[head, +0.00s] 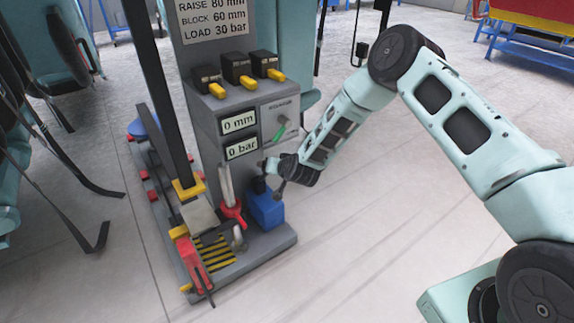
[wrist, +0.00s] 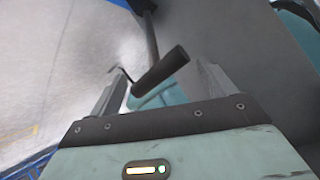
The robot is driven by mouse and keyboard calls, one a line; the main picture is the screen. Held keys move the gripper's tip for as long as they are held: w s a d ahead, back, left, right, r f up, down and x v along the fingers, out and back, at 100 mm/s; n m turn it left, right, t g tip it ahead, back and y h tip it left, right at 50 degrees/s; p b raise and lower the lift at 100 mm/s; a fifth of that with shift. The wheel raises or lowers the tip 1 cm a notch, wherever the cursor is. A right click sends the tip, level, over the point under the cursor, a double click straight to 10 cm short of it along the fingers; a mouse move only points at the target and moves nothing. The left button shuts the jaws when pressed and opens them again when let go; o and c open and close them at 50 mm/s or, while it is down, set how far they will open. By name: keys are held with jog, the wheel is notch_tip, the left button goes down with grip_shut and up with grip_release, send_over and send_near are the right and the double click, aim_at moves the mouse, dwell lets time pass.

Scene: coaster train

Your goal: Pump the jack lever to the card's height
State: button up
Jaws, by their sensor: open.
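The card (head: 215,20) reads RAISE 80 mm, BLOCK 60 mm, LOAD 30 bar. The displays below read 0 mm (head: 238,123) and 0 bar (head: 242,148). A blue unit (head: 267,210) stands on the grey base, with my gripper (head: 272,166) just above it. In the wrist view a dark round lever grip (wrist: 160,70) lies between the tips of my open gripper (wrist: 163,72). A thin dark rod runs up from behind it. I cannot tell whether the fingers touch the grip. In the head view the lever is mostly hidden by my gripper.
Several black boxes with yellow levers (head: 238,68) sit on top of the grey console. A red part (head: 233,212) stands left of the blue unit. A red clamp-like part (head: 192,262) is at the base's front.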

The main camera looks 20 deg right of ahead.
jog(key=p+v, duration=0.2)
jog(key=v, duration=1)
jog(key=shift+r+p, duration=0.15)
jog(key=shift+p, duration=0.2)
